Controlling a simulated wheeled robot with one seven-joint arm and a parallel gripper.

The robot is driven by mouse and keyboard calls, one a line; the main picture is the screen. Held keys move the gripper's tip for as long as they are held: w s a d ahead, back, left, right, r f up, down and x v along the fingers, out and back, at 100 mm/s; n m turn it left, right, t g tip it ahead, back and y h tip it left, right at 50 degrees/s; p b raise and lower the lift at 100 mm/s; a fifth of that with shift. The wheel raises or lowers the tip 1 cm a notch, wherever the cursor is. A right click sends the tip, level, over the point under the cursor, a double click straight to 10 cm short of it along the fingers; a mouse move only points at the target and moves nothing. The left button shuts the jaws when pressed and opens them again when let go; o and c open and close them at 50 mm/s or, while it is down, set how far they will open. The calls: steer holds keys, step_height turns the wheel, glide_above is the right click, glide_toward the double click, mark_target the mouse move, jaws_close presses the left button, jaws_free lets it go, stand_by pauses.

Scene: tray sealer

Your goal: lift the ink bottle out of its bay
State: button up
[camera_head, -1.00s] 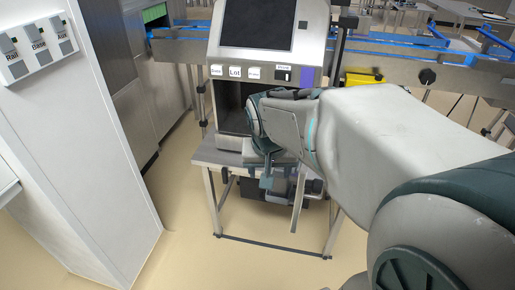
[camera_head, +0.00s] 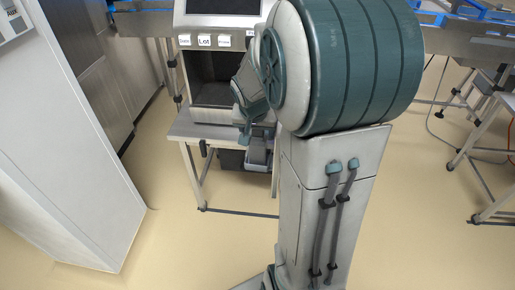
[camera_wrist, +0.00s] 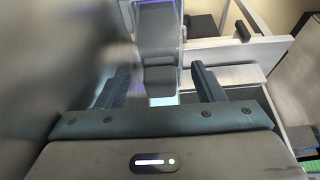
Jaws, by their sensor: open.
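I cannot pick out the ink bottle for certain in either view, and its bay is not clearly identifiable. In the wrist view my gripper (camera_wrist: 160,90) has its two fingers spread apart. A dark grey blocky part (camera_wrist: 160,45) with a pale lower edge shows in the gap between them, and I cannot tell what it is or how far off it is. In the head view my gripper (camera_head: 246,132) is low at the machine's front, by the table edge, partly hidden by my arm.
The machine (camera_head: 222,22) has labelled buttons (camera_head: 204,41) and a dark opening (camera_head: 212,92) above a small metal table (camera_head: 190,128). A white cabinet (camera_head: 75,130) stands at left. A conveyor (camera_head: 145,22) runs behind. Floor is open at the front.

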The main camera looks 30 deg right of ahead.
mark_target(258, 137)
steer(key=x, duration=0.5)
steer(key=shift+f, duration=0.15)
steer(key=c, duration=0.9)
steer(key=shift+c, duration=0.4)
